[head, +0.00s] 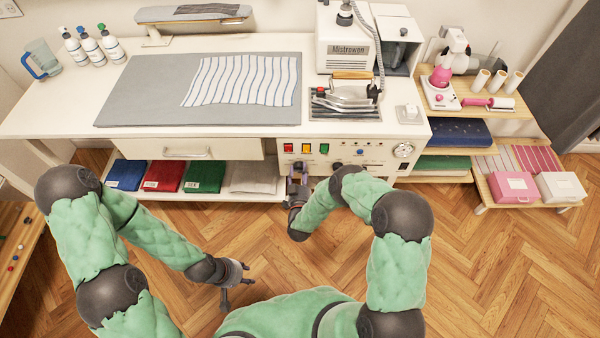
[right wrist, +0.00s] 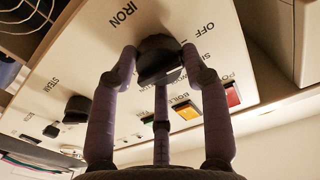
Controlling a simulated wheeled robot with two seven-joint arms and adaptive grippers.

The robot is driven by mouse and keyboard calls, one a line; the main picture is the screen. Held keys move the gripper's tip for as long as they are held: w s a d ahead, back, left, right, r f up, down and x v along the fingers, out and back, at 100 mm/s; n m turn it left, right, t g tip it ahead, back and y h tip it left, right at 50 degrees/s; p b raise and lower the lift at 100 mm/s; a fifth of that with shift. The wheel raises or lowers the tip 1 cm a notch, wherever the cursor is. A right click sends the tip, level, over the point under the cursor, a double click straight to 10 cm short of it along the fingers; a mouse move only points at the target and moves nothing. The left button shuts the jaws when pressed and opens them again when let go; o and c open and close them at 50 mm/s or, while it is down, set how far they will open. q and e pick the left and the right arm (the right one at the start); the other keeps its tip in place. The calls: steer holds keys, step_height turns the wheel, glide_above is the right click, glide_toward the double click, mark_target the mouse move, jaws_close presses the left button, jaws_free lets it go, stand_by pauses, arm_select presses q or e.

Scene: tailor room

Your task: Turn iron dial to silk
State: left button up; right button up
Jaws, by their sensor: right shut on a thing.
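The iron dial (right wrist: 157,57) is a black knob on the white control panel (right wrist: 60,62), beside the printed word IRON, in the right wrist view. OFF and a partly hidden label starting with S stand near it. My right gripper (right wrist: 157,68) is shut on the dial, with fingers on both sides and one below. Which label the dial points to is unclear. In the head view my right gripper (head: 298,172) is at the panel front and covers the dial. My left gripper (head: 238,284) hangs open and empty over the floor.
Red, yellow and green buttons (head: 306,148) sit just above my right gripper on the panel. A second black knob (right wrist: 76,108) is marked STEAM.

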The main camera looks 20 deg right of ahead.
steer(key=m, duration=0.1)
steer(key=m+b, duration=0.1)
steer(key=m, duration=0.1)
steer(key=m+b, duration=0.1)
steer(key=m, duration=0.1)
steer(key=shift+w+d+r, duration=0.1)
steer(key=shift+w+r, duration=0.15)
steer(key=shift+r, duration=0.05)
steer(key=shift+d+r+m+b, duration=0.1)
steer(key=shift+m+b, duration=0.25)
steer(key=shift+m, duration=1.25)
steer(key=shift+w+r, duration=0.1)
steer(key=o, duration=1.1)
steer(key=shift+f, duration=0.2)
steer(key=shift+s+f, duration=0.15)
steer(key=shift+s, duration=0.1)
